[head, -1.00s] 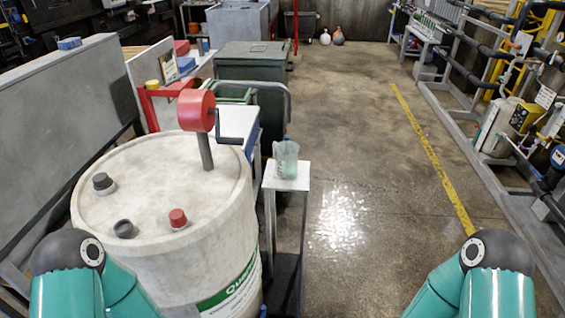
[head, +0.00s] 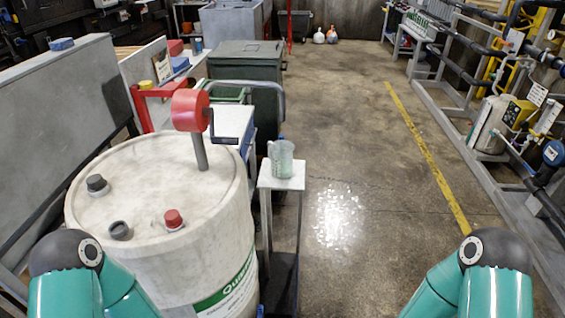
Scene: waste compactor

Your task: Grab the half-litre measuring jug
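The measuring jug (head: 282,161) is clear with a greenish tint and stands upright on a small white stand (head: 282,180), just right of the large drum. Its handle side appears to face left. Only the upper links of my two teal arms show, at the bottom left and bottom right corners of the head view. Both grippers are outside the picture. Nothing of mine touches the jug.
A large white drum (head: 150,200) with a red-headed crank pump (head: 189,110) stands left of the jug. A green wheeled bin (head: 246,75) is behind it. Open floor (head: 350,150) lies to the right, with pipework (head: 490,130) beyond the yellow line.

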